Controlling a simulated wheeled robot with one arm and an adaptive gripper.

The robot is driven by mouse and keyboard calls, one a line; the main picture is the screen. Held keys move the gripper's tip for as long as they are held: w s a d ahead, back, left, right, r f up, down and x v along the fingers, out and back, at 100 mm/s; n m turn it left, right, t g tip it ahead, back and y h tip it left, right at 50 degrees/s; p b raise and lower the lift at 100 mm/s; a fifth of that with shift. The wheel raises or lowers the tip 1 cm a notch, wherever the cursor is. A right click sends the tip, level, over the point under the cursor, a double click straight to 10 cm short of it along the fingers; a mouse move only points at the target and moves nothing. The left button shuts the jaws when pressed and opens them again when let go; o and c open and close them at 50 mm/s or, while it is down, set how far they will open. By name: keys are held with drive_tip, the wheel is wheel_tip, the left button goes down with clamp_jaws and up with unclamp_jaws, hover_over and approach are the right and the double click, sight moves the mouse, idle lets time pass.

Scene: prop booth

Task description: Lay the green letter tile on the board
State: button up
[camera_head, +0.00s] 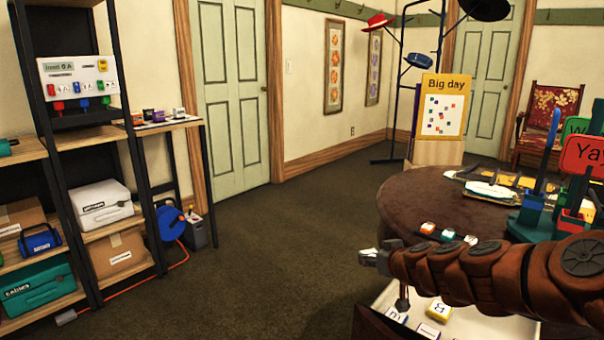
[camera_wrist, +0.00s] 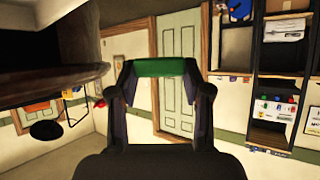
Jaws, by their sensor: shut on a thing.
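My gripper (camera_head: 372,258) is out in front of the round table's left edge, above an open white-lined box. In the wrist view its two fingers (camera_wrist: 160,70) are closed on the green letter tile (camera_wrist: 160,67), which spans between the fingertips. The tile's letter does not show, and in the head view I cannot make the tile out. An upright yellow board (camera_head: 442,110) marked "Big day", with small coloured squares, stands behind the table. A flat pale piece (camera_head: 490,190) lies on the table; I cannot tell which of these is the task's board.
Several small coloured tiles (camera_head: 448,235) lie near the front edge of the brown round table (camera_head: 405,205). Green and red signs (camera_head: 585,155) stand on its right. The open box (camera_head: 480,325) below my arm holds letter tiles. Shelves (camera_head: 90,150) stand left; the floor between is clear.

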sight(372, 254)
wheel_tip(372, 254, up, 22)
drive_tip(key=w+m+h+p, duration=0.2)
drive_tip(key=m+h+p, duration=0.1)
drive_tip(key=p, duration=3)
drive_tip(key=shift+t, duration=0.3)
drive_tip(key=shift+b+v, duration=0.3)
drive_tip(key=shift+v, duration=2.7)
